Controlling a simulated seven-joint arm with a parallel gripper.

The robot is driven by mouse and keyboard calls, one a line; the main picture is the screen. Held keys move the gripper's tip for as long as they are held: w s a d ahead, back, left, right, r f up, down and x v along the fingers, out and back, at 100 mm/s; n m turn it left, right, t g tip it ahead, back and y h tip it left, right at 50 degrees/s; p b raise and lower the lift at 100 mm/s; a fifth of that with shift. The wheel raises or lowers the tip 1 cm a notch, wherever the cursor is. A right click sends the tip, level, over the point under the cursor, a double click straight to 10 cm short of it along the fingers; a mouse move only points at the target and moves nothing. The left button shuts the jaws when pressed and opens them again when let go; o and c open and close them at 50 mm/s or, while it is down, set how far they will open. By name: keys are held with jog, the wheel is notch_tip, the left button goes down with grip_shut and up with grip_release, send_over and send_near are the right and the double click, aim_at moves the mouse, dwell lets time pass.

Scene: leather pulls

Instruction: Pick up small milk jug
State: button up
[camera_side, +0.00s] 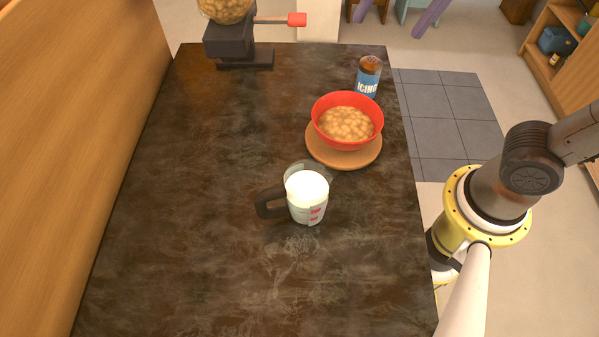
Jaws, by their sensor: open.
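The small milk jug (307,204) stands upright on the dark table. It is clear, holds white milk up near the rim, and has red marks on its front. Its dark handle (270,201) points left. Nothing touches the jug. My gripper is out of the picture; only parts of my arm show at the right, beside the table.
A red bowl (320,128) of beige food sits on a round wooden board (343,159) behind the jug, to the right. A can labelled icing (368,77) stands beyond it. A dark dispenser (229,43) is at the back left. The table's (190,260) left and front are clear.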

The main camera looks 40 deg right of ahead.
jog(key=w+a+g, duration=0.2)
jog(key=w+a, duration=0.1)
jog(key=a, duration=0.7)
jog(key=n+g+h, duration=0.1)
jog(key=n, duration=0.2)
send_near(271, 189)
jog(key=shift+w, duration=0.2)
jog(key=shift+s+f, duration=0.15)
jog(key=shift+f, duration=0.1)
notch_tip(271, 189, down, 8)
jog(key=shift+f, duration=0.1)
jog(key=shift+s+a+f, duration=0.1)
jog(key=shift+a+f, duration=0.05)
jog(key=shift+f, duration=2.4)
jog(key=shift+r, duration=0.1)
grip_shut()
